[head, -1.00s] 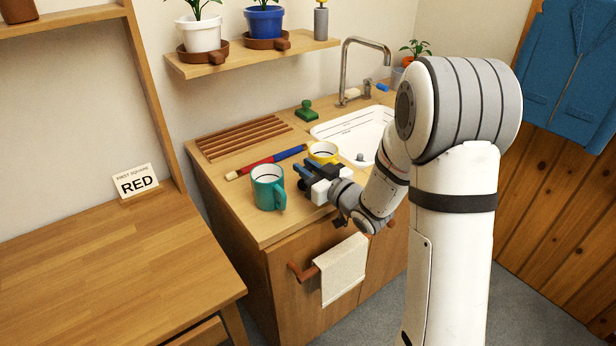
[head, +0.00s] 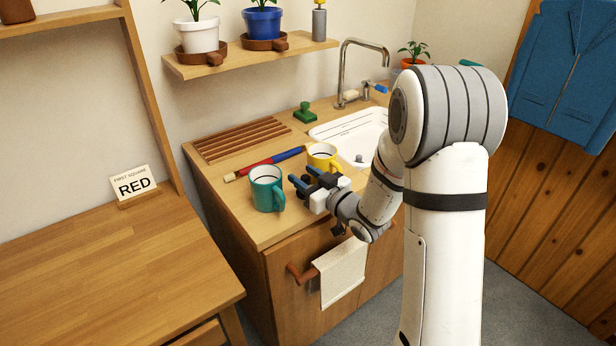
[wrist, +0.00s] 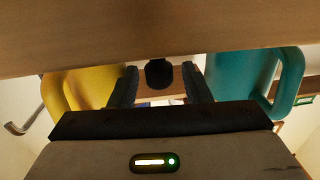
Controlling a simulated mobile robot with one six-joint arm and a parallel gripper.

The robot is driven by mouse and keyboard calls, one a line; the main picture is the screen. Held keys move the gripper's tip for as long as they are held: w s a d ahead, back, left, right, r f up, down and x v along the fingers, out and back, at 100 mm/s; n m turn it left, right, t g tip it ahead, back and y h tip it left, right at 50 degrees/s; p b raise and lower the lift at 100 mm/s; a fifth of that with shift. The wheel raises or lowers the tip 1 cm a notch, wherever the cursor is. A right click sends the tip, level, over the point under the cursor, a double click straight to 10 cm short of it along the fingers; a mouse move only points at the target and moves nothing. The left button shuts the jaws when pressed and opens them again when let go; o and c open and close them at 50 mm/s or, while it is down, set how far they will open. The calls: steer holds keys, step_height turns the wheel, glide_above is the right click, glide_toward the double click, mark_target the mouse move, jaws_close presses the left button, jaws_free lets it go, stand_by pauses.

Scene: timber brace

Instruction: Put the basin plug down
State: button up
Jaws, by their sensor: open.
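A small dark, rounded piece that looks like the basin plug (wrist: 160,73) stands against the wooden counter, between my fingers in the wrist view, with a gap on each side. I cannot make it out clearly in the head view.
A teal mug (head: 267,190) stands just left of my fingers and a yellow mug (head: 322,155) just behind them. A red and blue rod (head: 272,161), a slatted rack (head: 240,140) and a green stamp-like object (head: 305,113) lie farther back. The white sink (head: 352,130) is behind right.

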steer(key=shift+r, duration=0.1)
steer(key=shift+s+d, duration=0.15)
steer(key=s+d+m+g+h, duration=0.5)
steer(key=s+d+h, duration=0.65)
steer(key=d, duration=0.35)
steer(key=s+a+r+m+g, duration=0.1)
steer(key=s+g, duration=0.2)
steer(key=s, duration=0.6)
steer(key=s+a+r+m+g, duration=0.1)
steer(key=s+g, duration=0.3)
steer(key=s, duration=0.5)
steer(key=shift+a+m, duration=0.3)
steer(key=shift+a, duration=0.15)
steer(key=shift+r+g+y, duration=0.1)
steer(key=shift+g+y, duration=0.15)
steer(key=shift+g, duration=0.05)
steer(key=shift+c, duration=0.7)
